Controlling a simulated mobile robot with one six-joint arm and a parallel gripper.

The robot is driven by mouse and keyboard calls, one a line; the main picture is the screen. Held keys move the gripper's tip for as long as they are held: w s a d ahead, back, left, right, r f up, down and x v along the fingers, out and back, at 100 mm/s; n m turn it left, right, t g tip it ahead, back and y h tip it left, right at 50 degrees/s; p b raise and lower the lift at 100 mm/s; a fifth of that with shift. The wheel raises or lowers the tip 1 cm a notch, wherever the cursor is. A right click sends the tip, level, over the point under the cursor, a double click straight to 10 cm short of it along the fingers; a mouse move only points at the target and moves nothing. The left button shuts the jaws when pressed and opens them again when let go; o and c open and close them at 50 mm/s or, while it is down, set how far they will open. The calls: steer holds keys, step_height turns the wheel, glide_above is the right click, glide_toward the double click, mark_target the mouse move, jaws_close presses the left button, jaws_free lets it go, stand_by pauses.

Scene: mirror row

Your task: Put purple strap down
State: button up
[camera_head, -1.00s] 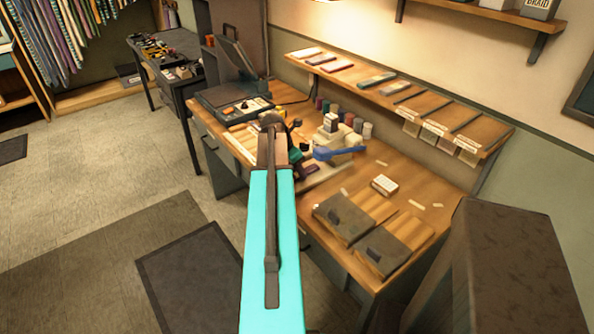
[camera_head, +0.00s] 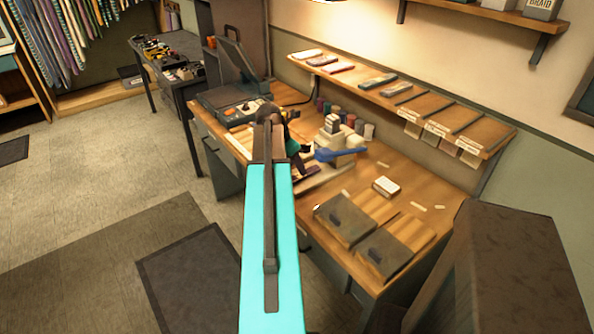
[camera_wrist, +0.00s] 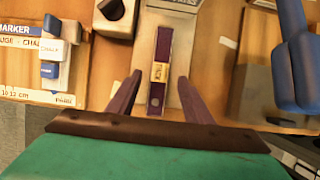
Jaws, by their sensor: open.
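The purple strap (camera_wrist: 163,62) lies lengthwise on a pale base plate (camera_wrist: 184,62) in the wrist view, with a tan printed label around its middle. In the head view a dark purple strip (camera_head: 314,170) shows at the foot of the cream press (camera_head: 332,145) with the blue lever (camera_head: 350,153). My gripper (camera_wrist: 160,80) is open, with one finger on each side of the strap and a visible gap to both. In the head view my gripper (camera_head: 296,150) is partly hidden behind my arm.
The blue lever also rises at the right of the wrist view (camera_wrist: 292,60). A labelled marker and chalk holder (camera_wrist: 50,65) stands at the left. A small white box (camera_head: 386,186) and two grey pads on wooden boards (camera_head: 345,222) are on the bench. A shelf (camera_head: 440,105) runs behind.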

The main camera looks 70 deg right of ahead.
steer(key=v, duration=0.8)
steer(key=shift+b, duration=0.45)
stand_by(0.3)
steer(key=w+a+f+m+y, duration=0.1)
steer(key=w+a+f+m, duration=0.1)
steer(key=w+a+f, duration=1.35)
steer(key=w+a+f+m+y, duration=0.2)
steer(key=w+a+f+m, duration=0.1)
steer(key=a+f, duration=1.25)
steer(key=s+a+f+m+g, duration=0.1)
steer(key=s+a+f, duration=0.1)
steer(key=a+f, duration=0.5)
steer(key=s+a+f+m, duration=0.1)
steer(key=s+a+f, duration=0.15)
steer(key=a, duration=0.85)
steer(key=s+a+f+m+g, duration=0.1)
steer(key=s+a+f+m, duration=0.1)
steer(key=s+a+f, duration=0.2)
steer(key=s+a+f+m+g, duration=0.1)
steer(key=s+a+f+m, duration=0.1)
steer(key=s+a+f, duration=0.3)
steer(key=s+a, duration=0.4)
steer(key=a, duration=0.1)
steer(key=shift+a+y, duration=0.3)
